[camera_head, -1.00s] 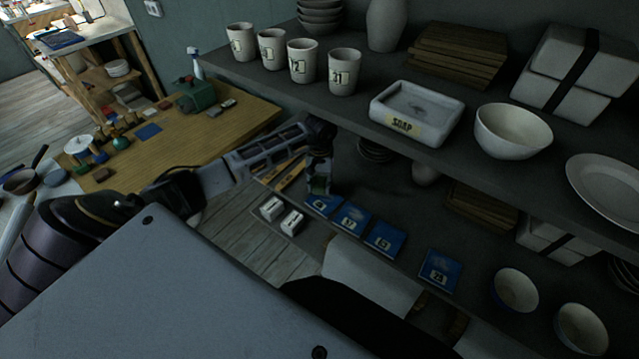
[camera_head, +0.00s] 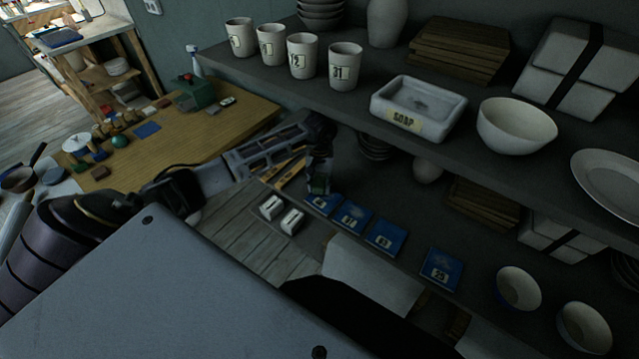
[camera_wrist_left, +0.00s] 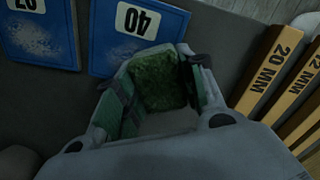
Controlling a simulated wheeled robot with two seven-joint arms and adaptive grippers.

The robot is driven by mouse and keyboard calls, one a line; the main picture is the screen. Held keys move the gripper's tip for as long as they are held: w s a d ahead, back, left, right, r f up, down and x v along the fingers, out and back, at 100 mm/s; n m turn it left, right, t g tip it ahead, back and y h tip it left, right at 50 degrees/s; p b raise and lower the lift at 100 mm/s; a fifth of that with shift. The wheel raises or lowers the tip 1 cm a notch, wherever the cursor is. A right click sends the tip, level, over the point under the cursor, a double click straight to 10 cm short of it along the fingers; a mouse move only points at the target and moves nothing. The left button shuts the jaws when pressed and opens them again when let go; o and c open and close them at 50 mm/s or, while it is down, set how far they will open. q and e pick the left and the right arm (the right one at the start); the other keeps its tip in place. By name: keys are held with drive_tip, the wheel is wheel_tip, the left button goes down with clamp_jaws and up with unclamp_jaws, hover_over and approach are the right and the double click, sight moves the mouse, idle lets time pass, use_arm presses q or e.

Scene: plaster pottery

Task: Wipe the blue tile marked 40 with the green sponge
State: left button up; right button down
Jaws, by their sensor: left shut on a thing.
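My left gripper (camera_head: 319,184) is shut on the green sponge (camera_wrist_left: 158,84), which shows between its fingers in the wrist view. The blue tile marked 40 (camera_wrist_left: 134,34) lies flat just beyond the sponge, with pale dusty smears on its face. In the head view I take it to be the leftmost blue tile (camera_head: 324,207), partly hidden by the gripper. The sponge is over or beside the tile's near edge; whether they touch I cannot tell. My right gripper is not in view.
More blue tiles (camera_head: 386,237) lie in a row to the right. Yellow strips marked in MM (camera_wrist_left: 271,70) and white blocks (camera_head: 291,221) lie on the left. The upper shelf (camera_head: 375,126), with cups, a soap dish (camera_head: 417,107) and bowls, hangs close beyond the gripper.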

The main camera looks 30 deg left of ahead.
sight(328, 196)
use_arm(q)
drive_tip(key=shift+f, duration=0.15)
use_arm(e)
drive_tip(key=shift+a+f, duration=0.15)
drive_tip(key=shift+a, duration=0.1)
use_arm(q)
drive_tip(key=shift+d, duration=0.1)
drive_tip(key=shift+s+d, duration=0.15)
drive_tip(key=shift+d, duration=0.7)
drive_tip(key=shift+d+b, duration=0.3)
drive_tip(key=shift+d, duration=0.15)
drive_tip(key=shift+s+d, duration=0.1)
drive_tip(key=shift+d, duration=0.35)
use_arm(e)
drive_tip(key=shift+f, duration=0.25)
use_arm(q)
drive_tip(key=shift+d, duration=0.1)
